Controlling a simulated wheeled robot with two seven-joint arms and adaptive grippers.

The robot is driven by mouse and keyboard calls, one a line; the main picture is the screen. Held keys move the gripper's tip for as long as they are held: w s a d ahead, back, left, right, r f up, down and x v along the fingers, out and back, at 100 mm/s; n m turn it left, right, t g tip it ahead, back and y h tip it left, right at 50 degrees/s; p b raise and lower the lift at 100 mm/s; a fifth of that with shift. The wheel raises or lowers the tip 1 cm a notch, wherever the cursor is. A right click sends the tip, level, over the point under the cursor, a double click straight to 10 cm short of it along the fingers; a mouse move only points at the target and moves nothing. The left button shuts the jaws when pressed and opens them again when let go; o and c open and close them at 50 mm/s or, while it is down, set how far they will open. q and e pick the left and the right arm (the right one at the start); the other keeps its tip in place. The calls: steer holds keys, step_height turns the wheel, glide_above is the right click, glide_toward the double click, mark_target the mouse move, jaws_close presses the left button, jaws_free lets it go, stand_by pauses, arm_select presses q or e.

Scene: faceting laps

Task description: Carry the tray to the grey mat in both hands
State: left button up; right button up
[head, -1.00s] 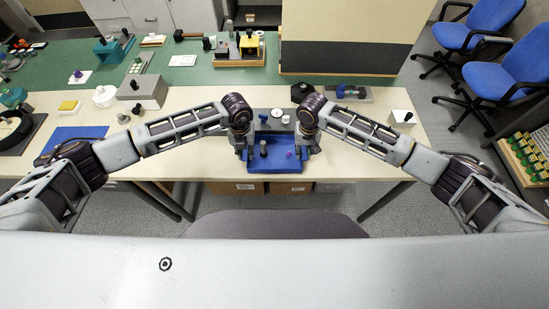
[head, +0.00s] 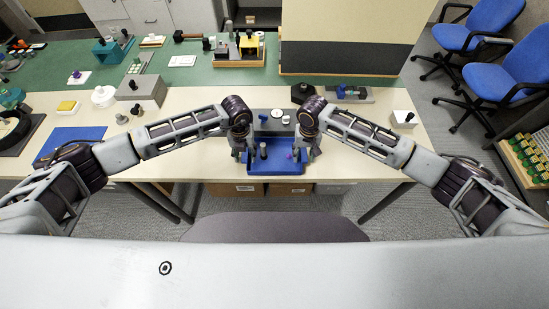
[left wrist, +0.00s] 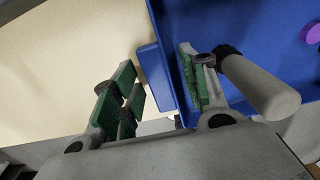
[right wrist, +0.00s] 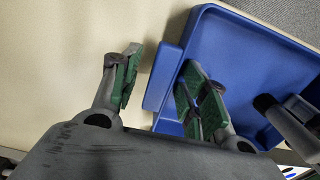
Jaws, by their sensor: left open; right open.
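The blue tray (head: 277,169) sits on the cream table near its front edge. It holds a pale cylinder with a dark end (left wrist: 262,88) and a purple piece (left wrist: 313,33). My left gripper (head: 243,153) is open at the tray's left side. In the left wrist view, its fingers stand either side of the tray's side grip (left wrist: 153,78), one over the inside. My right gripper (head: 305,151) is open at the right side, its fingers likewise astride a grip (right wrist: 161,80). Finger contact is unclear. A grey mat-like surface (head: 273,115) lies behind the tray; its identity is uncertain.
A white box (head: 404,119) and a dark hexagonal piece (head: 302,93) stand on the table. A blue mat (head: 62,146) and a grey block (head: 141,92) are at left. A wooden holder (head: 239,62) and a tall panel (head: 345,45) stand behind.

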arm_select(q)
step_height(320, 180, up, 12)
stand_by(0.9)
arm_select(e)
steer(key=shift+r, duration=0.2)
step_height(320, 180, up, 12)
steer(key=shift+f, duration=0.15)
stand_by(0.8)
arm_select(q)
steer(key=shift+f, duration=0.1)
arm_select(e)
steer(key=shift+f, duration=0.1)
stand_by(0.4)
